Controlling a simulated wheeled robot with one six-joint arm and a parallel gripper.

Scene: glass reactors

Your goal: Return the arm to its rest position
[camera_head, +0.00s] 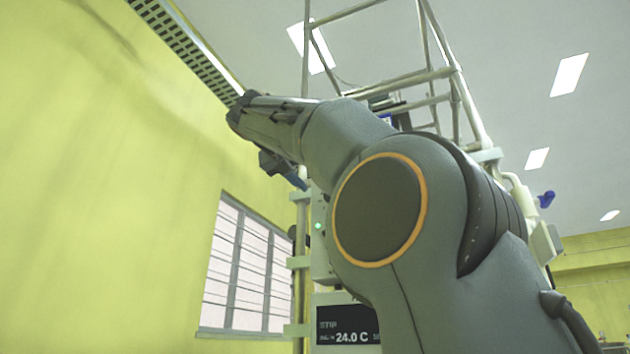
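My arm fills the middle and lower right of the head view, raised and bent, with a large round joint cap ringed in orange. My gripper (240,108) is at the far end of the arm, up and to the left, in front of the yellow wall and below the ceiling vent. It is seen from behind and the side, so the gap between its fingers is hidden. I see nothing held in it.
Behind my arm stands a reactor frame (470,95) of pale metal tubes, with a display (347,325) reading 24.0 C. A blue valve handle (546,199) sticks out on the right. A barred window (240,265) is in the yellow wall (90,200). Space left of my gripper looks clear.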

